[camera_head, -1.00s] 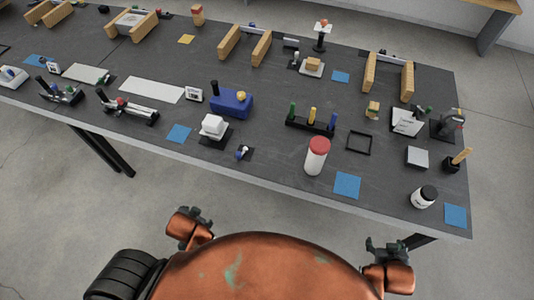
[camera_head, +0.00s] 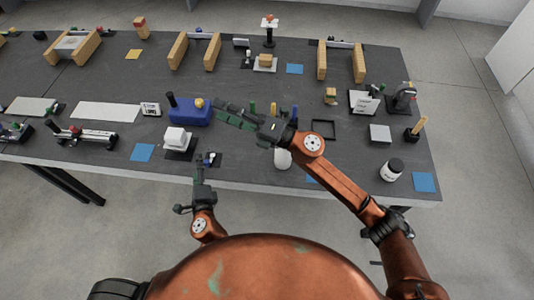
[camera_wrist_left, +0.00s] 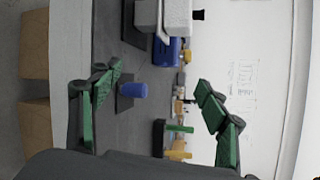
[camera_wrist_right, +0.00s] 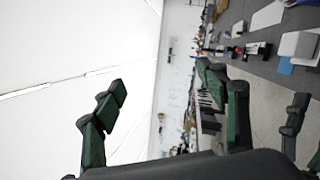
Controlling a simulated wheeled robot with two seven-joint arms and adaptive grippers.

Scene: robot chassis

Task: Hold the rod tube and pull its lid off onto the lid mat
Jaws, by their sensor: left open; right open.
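The white rod tube (camera_head: 283,159) stands upright near the table's front edge in the head view. My right arm covers its upper part, so its red lid is hidden. A blue mat (camera_head: 312,180) beside the tube, perhaps the lid mat, is mostly hidden by that arm. My right gripper (camera_head: 237,116) is open and empty, raised over the table to the left of the tube. My left gripper (camera_head: 199,172) is open and empty at the table's front edge, left of the tube. Its spread green fingers show in the left wrist view (camera_wrist_left: 155,100). Neither wrist view clearly shows the tube.
A blue box (camera_head: 190,112) and coloured pegs (camera_head: 272,108) stand behind.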

